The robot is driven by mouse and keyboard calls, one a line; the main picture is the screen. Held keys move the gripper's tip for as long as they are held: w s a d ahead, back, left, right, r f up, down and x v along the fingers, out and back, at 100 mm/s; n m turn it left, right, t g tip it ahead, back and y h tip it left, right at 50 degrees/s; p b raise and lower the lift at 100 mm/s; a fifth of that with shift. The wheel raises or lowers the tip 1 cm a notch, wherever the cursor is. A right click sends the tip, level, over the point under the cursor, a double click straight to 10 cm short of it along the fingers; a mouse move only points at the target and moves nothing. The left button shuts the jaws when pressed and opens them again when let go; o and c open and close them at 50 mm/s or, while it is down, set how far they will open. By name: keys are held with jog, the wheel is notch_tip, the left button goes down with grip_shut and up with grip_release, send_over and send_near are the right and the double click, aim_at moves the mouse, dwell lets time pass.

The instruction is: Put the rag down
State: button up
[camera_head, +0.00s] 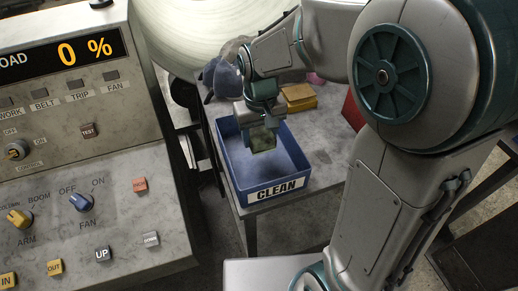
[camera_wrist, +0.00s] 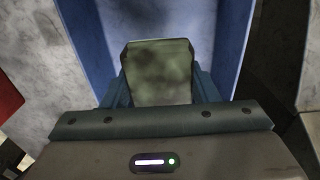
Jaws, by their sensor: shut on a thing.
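My gripper (camera_head: 262,128) reaches down over the blue bin (camera_head: 279,184) labelled CLEAN. It is shut on the rag (camera_head: 263,141), a small greenish, stained, block-like piece. In the wrist view the rag (camera_wrist: 159,72) sits between the two dark fingers, with the blue bin wall (camera_wrist: 222,45) behind it. The rag hangs over the bin's inside, toward its far part. I cannot tell whether it touches the bin floor.
The bin stands on a grey table (camera_head: 325,150). Yellow blocks (camera_head: 299,96), a red object (camera_head: 353,111) and a grey-blue cloth-like thing (camera_head: 222,78) lie around its far side. A control panel (camera_head: 85,150) reading 0 % stands at the left.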

aim_at(260, 162)
notch_tip(260, 162, down, 8)
jog(key=shift+s+r, duration=0.1)
jog(key=shift+r, duration=0.15)
jog(key=shift+f, duration=0.15)
jog(key=o, duration=1)
jog(key=shift+o, duration=0.2)
